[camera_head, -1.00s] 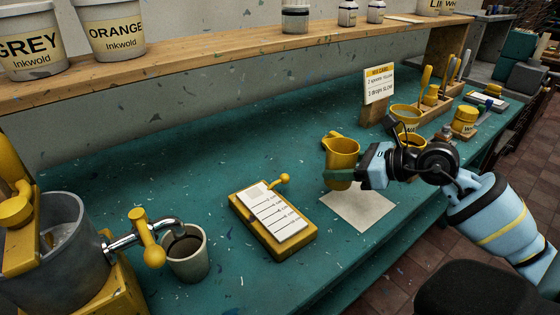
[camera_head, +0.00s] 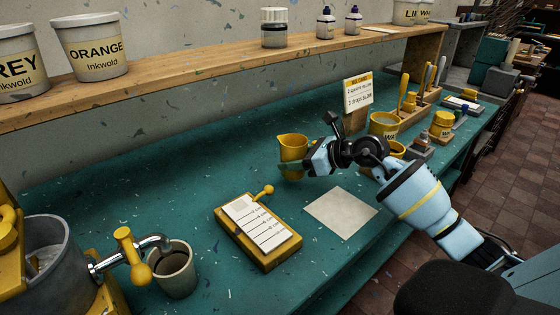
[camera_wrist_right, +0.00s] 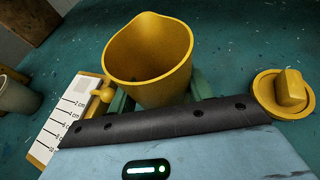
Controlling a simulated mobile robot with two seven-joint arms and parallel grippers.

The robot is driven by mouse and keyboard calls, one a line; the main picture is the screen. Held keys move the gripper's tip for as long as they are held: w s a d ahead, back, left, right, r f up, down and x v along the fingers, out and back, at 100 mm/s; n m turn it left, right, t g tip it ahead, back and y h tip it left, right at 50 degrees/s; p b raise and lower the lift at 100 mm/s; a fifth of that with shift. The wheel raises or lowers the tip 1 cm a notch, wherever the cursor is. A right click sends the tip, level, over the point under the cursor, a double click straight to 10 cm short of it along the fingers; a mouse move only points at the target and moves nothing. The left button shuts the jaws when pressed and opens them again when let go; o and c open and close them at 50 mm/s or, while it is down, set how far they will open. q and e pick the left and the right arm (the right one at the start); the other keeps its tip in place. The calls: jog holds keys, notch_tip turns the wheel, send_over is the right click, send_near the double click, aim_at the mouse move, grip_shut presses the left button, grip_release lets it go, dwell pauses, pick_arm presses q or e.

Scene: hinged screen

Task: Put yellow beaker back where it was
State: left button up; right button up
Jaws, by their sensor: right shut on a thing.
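The yellow beaker (camera_head: 292,148) is held upright by my right gripper (camera_head: 290,168), which is shut on it. The beaker is over the teal bench, behind the yellow scale block and left of the recipe card; I cannot tell whether its base touches the bench. In the right wrist view the beaker (camera_wrist_right: 150,55) stands between the green fingers (camera_wrist_right: 160,100), its mouth open and its inside looking empty. My left gripper is not in view.
A white paper square (camera_head: 341,212) lies bare on the bench (camera_head: 120,190). The yellow block with a ruled scale (camera_head: 258,230) lies left of it. A cup (camera_head: 174,270) stands under a tap at lower left. The card (camera_head: 357,92), yellow bowls and a tool rack stand at the right.

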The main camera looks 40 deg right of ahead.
jog(key=w, duration=0.5)
jog(key=shift+w+a+f, duration=0.25)
jog(key=shift+w+f, duration=0.05)
jog(key=shift+w, duration=0.1)
jog(key=shift+f, duration=1.75)
jog(key=o, duration=1)
jog(key=shift+f, duration=0.1)
jog(key=shift+o, duration=0.2)
jog(key=v, duration=1.2)
jog(key=shift+d, duration=0.1)
